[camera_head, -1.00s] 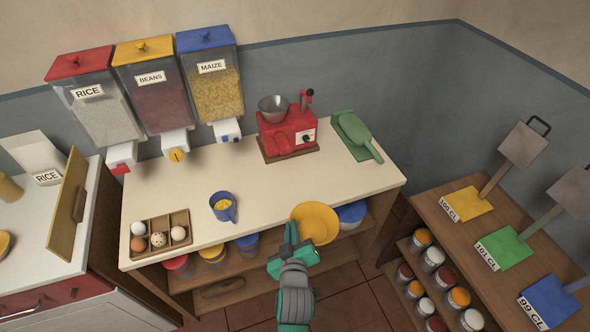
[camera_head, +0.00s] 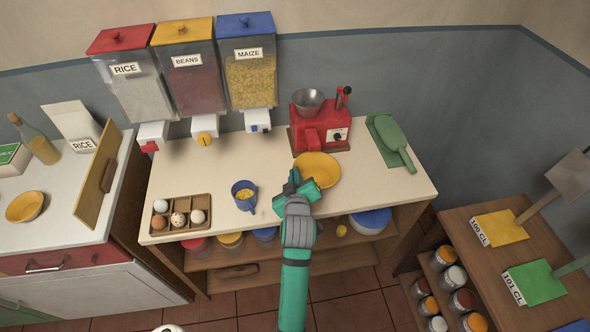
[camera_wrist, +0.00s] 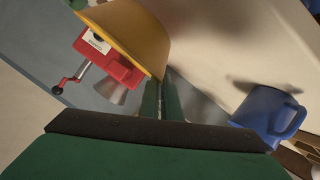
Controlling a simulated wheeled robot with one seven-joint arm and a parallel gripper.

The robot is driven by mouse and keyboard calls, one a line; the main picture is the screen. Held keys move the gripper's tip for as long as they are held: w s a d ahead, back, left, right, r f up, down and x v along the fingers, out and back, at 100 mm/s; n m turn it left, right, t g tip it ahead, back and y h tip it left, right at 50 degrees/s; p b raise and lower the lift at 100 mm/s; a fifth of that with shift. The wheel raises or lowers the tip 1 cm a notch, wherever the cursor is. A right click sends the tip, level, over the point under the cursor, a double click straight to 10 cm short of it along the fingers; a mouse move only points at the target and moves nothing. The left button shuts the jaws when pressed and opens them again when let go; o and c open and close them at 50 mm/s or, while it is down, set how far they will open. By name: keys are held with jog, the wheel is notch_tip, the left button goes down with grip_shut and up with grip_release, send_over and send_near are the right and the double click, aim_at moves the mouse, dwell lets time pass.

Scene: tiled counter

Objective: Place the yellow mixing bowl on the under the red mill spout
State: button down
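The yellow mixing bowl (camera_head: 318,168) is at my gripper's tip, over the counter in front of the mill. It fills the upper middle of the wrist view (camera_wrist: 135,32), with its rim at the fingers. My gripper (camera_head: 300,184) is shut on the bowl's rim; the fingers (camera_wrist: 161,98) look nearly together in the wrist view. The red mill (camera_head: 320,124) stands at the back of the counter, with a metal hopper (camera_head: 308,101) on top and a crank at its right. Its spout faces the front. The mill also shows beyond the bowl in the wrist view (camera_wrist: 110,65).
A blue mug (camera_head: 244,196) with yellow contents stands left of my gripper. An egg tray (camera_head: 180,228) is at the counter's front left. A green scoop (camera_head: 393,141) lies right of the mill. Dispensers line the back wall. Bare counter (camera_head: 385,187) shows right of the bowl.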

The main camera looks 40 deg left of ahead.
jog(key=w+a, duration=0.1)
jog(key=w, duration=0.1)
jog(key=w+a, duration=0.1)
jog(key=a, duration=0.1)
jog(key=shift+w+a, duration=0.2)
jog(key=shift+w, duration=0.15)
jog(key=shift+w+f, duration=0.1)
jog(key=shift+f, duration=1.65)
jog(key=c, duration=2)
grip_release()
jog(key=shift+d, duration=0.1)
jog(key=v, duration=1.2)
jog(key=shift+f, duration=0.1)
